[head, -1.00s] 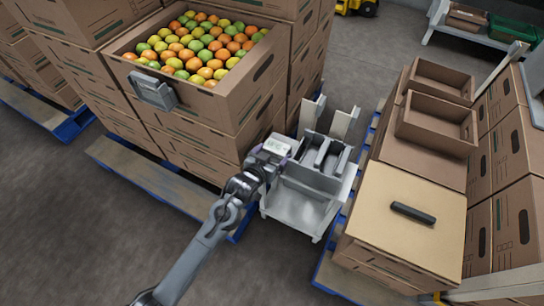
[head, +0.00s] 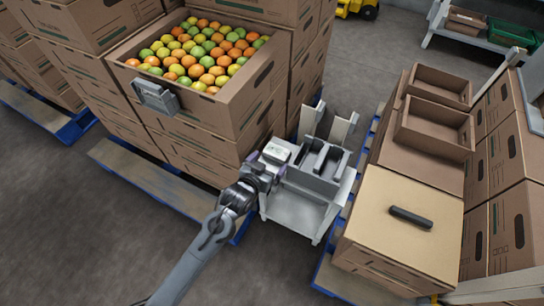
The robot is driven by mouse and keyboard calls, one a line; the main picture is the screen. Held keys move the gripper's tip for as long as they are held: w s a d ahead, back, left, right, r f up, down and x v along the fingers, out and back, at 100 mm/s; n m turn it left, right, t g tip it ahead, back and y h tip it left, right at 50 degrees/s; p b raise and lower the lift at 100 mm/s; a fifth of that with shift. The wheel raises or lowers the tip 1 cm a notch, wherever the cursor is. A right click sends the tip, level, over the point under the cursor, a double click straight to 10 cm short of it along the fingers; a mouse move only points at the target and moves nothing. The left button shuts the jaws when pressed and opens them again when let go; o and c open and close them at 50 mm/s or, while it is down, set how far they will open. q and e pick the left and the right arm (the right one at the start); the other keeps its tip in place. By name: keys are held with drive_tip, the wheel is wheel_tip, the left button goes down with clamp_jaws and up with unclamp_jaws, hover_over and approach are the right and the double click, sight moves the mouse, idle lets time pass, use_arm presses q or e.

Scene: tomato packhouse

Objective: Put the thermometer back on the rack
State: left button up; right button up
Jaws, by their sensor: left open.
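A small pale device with a display, which looks like the thermometer (head: 276,153), is at the left end of the grey rack (head: 318,183). I cannot tell whether it rests fully in the rack, as my gripper hides its lower part. The rack sits on a light grey stand and has dark open slots to the right of the device. My left gripper (head: 269,165) is open, with its purple-tipped fingers close to the near side of the device. Whether the fingers touch it is unclear. My right gripper is out of view.
Stacked cartons with an open crate of tomatoes (head: 250,97) stand behind and left of the rack. A grey box (head: 157,97) hangs on that crate. To the right, a carton with a tan lid (head: 380,215) bears a dark bar (head: 411,218). Empty trays (head: 437,127) lie behind it.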

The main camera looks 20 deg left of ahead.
use_arm(q)
drive_tip(key=s+a+r+g+y+p, duration=0.1)
drive_tip(key=s+g, duration=0.9)
drive_tip(key=s, duration=2.1)
drive_tip(key=shift+a+r+m+p, duration=0.4)
drive_tip(key=shift+a+r+p, duration=0.15)
drive_tip(key=shift+a+p, duration=0.65)
wheel_tip(320, 180, up, 58)
drive_tip(key=p, duration=5.8)
drive_tip(key=shift+r, duration=0.15)
